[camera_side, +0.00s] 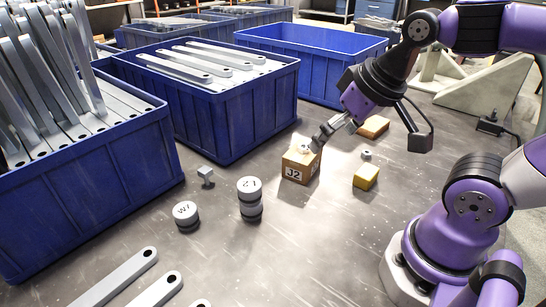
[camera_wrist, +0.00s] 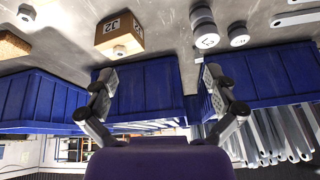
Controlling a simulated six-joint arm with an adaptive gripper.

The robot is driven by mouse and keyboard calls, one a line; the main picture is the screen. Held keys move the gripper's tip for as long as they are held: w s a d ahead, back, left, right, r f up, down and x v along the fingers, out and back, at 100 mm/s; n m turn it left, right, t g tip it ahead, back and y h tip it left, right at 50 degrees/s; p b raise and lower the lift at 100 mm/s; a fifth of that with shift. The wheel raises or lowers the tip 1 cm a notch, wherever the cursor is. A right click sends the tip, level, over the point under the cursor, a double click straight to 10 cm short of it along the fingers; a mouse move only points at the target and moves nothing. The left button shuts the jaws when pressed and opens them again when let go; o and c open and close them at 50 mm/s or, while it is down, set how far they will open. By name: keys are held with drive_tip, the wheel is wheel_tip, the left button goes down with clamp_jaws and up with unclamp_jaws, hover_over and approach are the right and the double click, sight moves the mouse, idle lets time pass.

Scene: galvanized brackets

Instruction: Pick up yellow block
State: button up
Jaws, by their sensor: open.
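The yellow block (camera_side: 366,177) lies on the grey table in the side view, right of the brown J2 box (camera_side: 296,168) and in front of a small pale nut (camera_side: 366,154). Nothing touches it. I cannot make it out clearly in the wrist view. My gripper (camera_side: 322,137) is in the side view, with its fingers just behind and over the J2 box's right edge in the picture, up and left of the yellow block. In the wrist view my gripper (camera_wrist: 161,77) has its fingers wide apart with nothing between them.
A tan block (camera_side: 374,127) lies behind the yellow block. A nut (camera_wrist: 119,51) sits on the J2 box. Stacked discs (camera_side: 250,199), a W7 disc stack (camera_side: 185,214) and a small grey block (camera_side: 206,175) stand left. Blue bins (camera_side: 240,122) fill the back left.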

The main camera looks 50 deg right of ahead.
drive_tip(key=d+f+m+g, duration=0.1)
drive_tip(key=d+m, duration=0.3)
drive_tip(key=m, duration=0.4)
drive_tip(key=m+g, duration=0.4)
drive_tip(key=m, duration=2.2)
hover_over(368, 171)
wheel_tip(368, 171, down, 6)
drive_tip(key=shift+s+a+r, duration=0.1)
drive_tip(key=shift+a, duration=0.05)
wheel_tip(368, 171, down, 5)
drive_tip(key=shift+r, duration=0.2)
drive_tip(key=f, duration=0.5)
drive_tip(key=shift+d+f, duration=0.2)
drive_tip(key=c, duration=1.2)
